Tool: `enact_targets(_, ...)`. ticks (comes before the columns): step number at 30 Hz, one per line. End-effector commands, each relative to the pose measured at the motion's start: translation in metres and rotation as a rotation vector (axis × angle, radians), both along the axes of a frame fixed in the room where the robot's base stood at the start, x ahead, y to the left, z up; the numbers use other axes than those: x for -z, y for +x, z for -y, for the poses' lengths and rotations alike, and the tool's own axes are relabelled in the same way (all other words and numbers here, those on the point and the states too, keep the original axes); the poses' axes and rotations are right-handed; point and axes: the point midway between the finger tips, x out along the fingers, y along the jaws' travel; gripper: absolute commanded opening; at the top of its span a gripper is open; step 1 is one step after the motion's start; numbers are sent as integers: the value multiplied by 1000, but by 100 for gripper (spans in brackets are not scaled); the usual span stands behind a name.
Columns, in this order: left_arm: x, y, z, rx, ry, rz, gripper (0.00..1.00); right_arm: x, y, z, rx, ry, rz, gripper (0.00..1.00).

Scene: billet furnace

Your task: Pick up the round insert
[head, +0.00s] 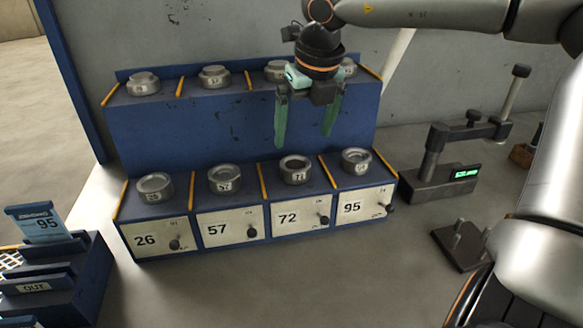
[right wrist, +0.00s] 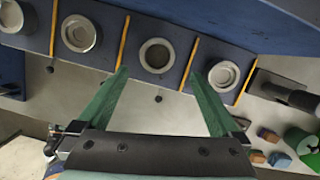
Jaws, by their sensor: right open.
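Round grey metal inserts sit in two rows on a blue rack (head: 240,130). The front row holds the inserts marked 26 (head: 154,187), 57 (head: 225,179), 72 (head: 295,169) and 95 (head: 356,161). My right gripper (head: 304,140) is open and empty, its green fingers pointing down above the front row, close to the 72 insert. In the right wrist view the gripper (right wrist: 159,72) has a ring-shaped insert (right wrist: 156,55) beyond and between its fingertips, not touching. Another insert (right wrist: 222,75) lies to its right. My left gripper is not in view.
Yellow dividers separate the slots. The back row holds more inserts (head: 215,76), one partly hidden by my gripper. A blue stand (head: 60,285) at left bears a card reading 95 (head: 42,223). A gauge with green display (head: 450,175) and a dark pegged plate (head: 462,246) stand at right.

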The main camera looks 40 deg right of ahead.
Motion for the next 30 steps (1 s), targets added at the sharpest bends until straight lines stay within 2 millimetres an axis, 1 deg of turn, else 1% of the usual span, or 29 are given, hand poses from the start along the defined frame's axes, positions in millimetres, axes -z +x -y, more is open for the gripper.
enact_targets(1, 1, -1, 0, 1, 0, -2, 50, 10, 2, 1, 0, 2, -5, 100)
enact_targets(3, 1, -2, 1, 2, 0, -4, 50, 20, 5, 2, 0, 1, -4, 100)
enact_targets(11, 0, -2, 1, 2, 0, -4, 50, 40, 10, 2, 0, 2, -4, 100)
enact_targets(18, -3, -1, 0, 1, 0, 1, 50, 74, 20, 2, -1, 3, -3, 100)
enact_targets(22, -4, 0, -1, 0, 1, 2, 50, 81, 22, 3, -1, 3, 0, 100)
enact_targets(28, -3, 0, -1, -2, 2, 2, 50, 81, 22, 3, -1, 3, 1, 100)
enact_targets(29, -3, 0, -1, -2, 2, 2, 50, 81, 22, 3, -1, 3, 1, 98)
enact_targets(30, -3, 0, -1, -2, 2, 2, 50, 81, 22, 3, -1, 3, 1, 93)
